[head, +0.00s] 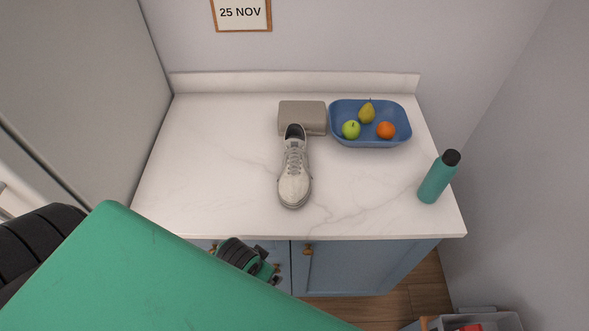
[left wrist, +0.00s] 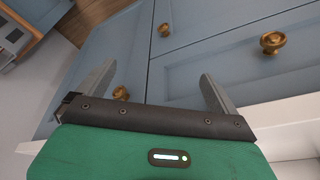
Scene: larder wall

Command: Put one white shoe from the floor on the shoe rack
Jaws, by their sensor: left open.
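A white shoe (head: 294,170) lies on the white counter, its toe toward the front edge and its heel by a grey-beige box. My left gripper (left wrist: 158,88) is open and empty in the left wrist view, its two fingers in front of the blue cabinet fronts. In the head view my left arm crosses the lower left, below the counter's front edge, and its green link hides part of the cabinet. I see no shoe rack and no floor shoe. My right gripper is not in view.
The counter (head: 215,150) also holds a grey-beige box (head: 302,114), a blue bowl (head: 372,140) of fruit and a teal bottle (head: 436,180) at the right edge. Brass knobs (left wrist: 273,42) stick out from the cabinet. A grey crate (head: 500,321) stands on the floor at lower right.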

